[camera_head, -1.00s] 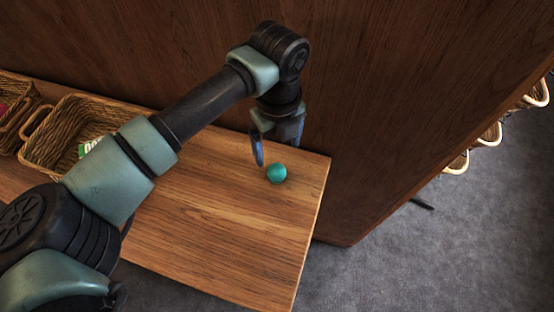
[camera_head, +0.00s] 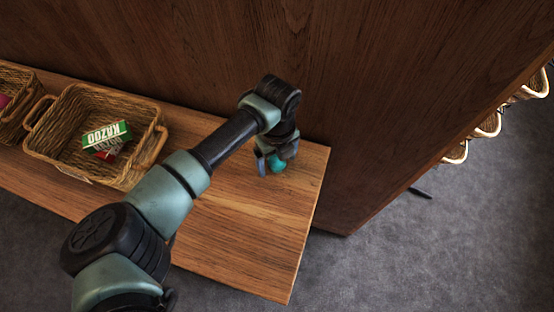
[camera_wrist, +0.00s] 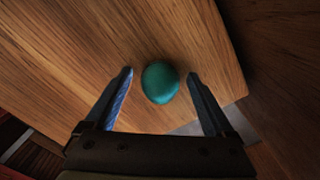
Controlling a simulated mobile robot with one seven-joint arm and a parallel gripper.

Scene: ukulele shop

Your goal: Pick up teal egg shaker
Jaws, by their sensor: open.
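The teal egg shaker (camera_head: 277,163) rests on the wooden tabletop (camera_head: 245,225) close to the back panel and the right end. My gripper (camera_head: 270,163) is low over the table at the shaker and partly covers it in the head view. In the wrist view, the shaker (camera_wrist: 160,83) lies between and slightly ahead of the tips of my open gripper (camera_wrist: 160,76). A gap shows on both sides of it in that view. Nothing is held.
A wicker basket (camera_head: 62,118) with kazoo boxes (camera_head: 107,137) stands to the left on the table, with another basket (camera_head: 14,105) at the far left. A tall dark wooden panel (camera_head: 380,70) rises behind the table. The table's front area is clear.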

